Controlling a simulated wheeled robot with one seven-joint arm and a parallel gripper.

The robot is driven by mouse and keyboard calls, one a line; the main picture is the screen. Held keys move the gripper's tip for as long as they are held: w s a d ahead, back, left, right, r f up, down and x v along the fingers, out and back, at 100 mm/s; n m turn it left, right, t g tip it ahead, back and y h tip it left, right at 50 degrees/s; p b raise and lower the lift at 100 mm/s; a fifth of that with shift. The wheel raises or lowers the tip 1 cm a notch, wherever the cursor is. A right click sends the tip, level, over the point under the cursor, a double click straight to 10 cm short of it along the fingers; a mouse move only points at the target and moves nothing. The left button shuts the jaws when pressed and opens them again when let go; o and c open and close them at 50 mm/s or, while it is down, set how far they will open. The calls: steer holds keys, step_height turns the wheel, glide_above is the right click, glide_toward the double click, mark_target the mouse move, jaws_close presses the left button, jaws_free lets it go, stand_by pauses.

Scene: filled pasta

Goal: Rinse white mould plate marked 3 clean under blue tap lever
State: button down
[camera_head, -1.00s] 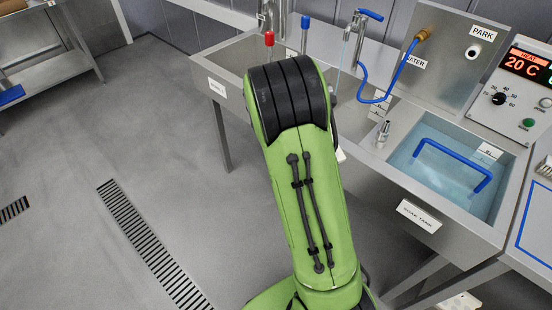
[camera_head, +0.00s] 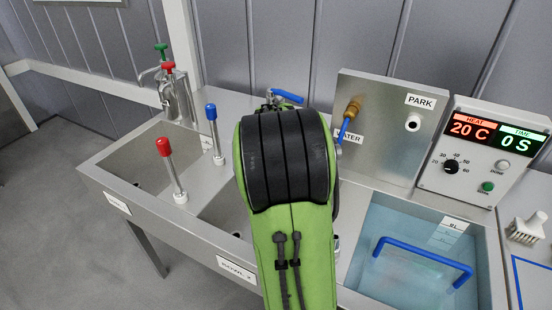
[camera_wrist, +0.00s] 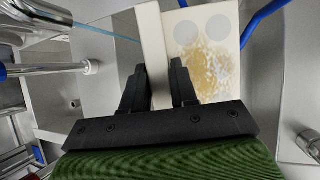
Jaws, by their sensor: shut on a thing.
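In the wrist view my gripper (camera_wrist: 160,68) is shut on a white plate (camera_wrist: 154,42), with one black finger on each side of its edge bar. The plate's face has a patch of yellow-brown residue (camera_wrist: 203,60) and two grey discs above it. No number can be read on it. A thin light-blue stream (camera_wrist: 108,34) runs from a metal spout (camera_wrist: 35,25) towards the plate's left side; contact is unclear. In the head view the blue tap lever (camera_head: 287,96) shows behind my arm, which hides my gripper and the plate.
A red-topped post (camera_head: 171,170) and a blue-topped post (camera_head: 214,134) stand left of my arm by the sink bowls. Right are a blue hose (camera_head: 343,128), a PARK panel (camera_head: 385,135) and a water tank with a blue handle (camera_head: 425,252). A control box (camera_head: 490,150) stands behind it.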

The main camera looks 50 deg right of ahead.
steer(key=w+d+f+p, duration=0.1)
steer(key=w+p, duration=0.1)
steer(key=w, duration=0.4)
steer(key=w+d+f+p, duration=0.1)
steer(key=w+p, duration=0.2)
steer(key=w, duration=0.4)
steer(key=shift+w+d+f, duration=0.15)
steer(key=shift+d+f, duration=0.1)
steer(key=shift+f, duration=0.05)
steer(key=shift+a, duration=0.15)
steer(key=shift+s+a+b, duration=1.2)
steer(key=shift+s+a, duration=0.15)
steer(key=shift+a, duration=0.1)
steer(key=shift+w, duration=0.1)
stand_by(1.2)
steer(key=shift+w+a+p, duration=0.25)
steer(key=shift+w+p, duration=0.15)
steer(key=shift+w, duration=0.25)
steer(key=shift+w+a+p, duration=0.25)
steer(key=shift+w+p, duration=0.15)
steer(key=shift+w, duration=0.25)
stand_by(1.0)
